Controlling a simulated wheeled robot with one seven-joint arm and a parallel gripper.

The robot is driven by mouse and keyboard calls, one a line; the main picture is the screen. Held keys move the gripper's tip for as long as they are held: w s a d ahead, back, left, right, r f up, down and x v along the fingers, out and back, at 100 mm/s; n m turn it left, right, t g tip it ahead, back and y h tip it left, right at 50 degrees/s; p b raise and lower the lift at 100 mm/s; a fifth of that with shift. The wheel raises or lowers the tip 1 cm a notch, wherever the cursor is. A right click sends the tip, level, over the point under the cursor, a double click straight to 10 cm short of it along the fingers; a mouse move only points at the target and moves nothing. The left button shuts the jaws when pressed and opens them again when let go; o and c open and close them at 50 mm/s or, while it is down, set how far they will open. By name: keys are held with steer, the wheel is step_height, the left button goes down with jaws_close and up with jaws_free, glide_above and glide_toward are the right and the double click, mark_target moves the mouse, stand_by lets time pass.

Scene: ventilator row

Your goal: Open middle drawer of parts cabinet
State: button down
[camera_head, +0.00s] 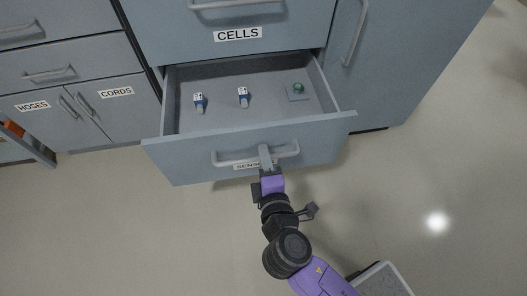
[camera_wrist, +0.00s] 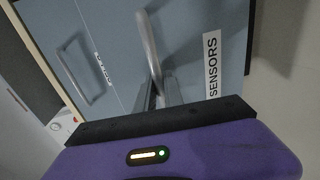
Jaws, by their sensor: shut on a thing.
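The grey-blue parts cabinet (camera_head: 270,42) has a drawer labelled SENSORS (camera_head: 320,145) pulled well out, below the drawer labelled CELLS (camera_head: 238,34). The open drawer holds two small blue-and-white parts (camera_head: 199,102) (camera_head: 243,97) and a small square part with a green dome (camera_head: 298,89). My gripper (camera_head: 265,155) is shut on the bar handle (camera_head: 228,160) of the SENSORS drawer, near its middle. In the wrist view, the fingers (camera_wrist: 166,92) close around the handle (camera_wrist: 148,45) beside the SENSORS label (camera_wrist: 212,65).
Left are grey cabinets with doors labelled HOSES (camera_head: 32,106) and CORDS (camera_head: 117,92). A tall grey-blue door (camera_head: 410,50) stands right of the drawer. An orange item (camera_head: 12,129) sits at the far left. The floor (camera_head: 130,230) in front is clear.

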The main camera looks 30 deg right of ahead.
steer(key=c, duration=1.5)
jaws_free()
steer(key=shift+o, duration=0.2)
steer(key=p+v, duration=0.1)
steer(key=v, duration=0.6)
steer(key=shift+s, duration=0.4)
steer(key=shift+a, duration=0.15)
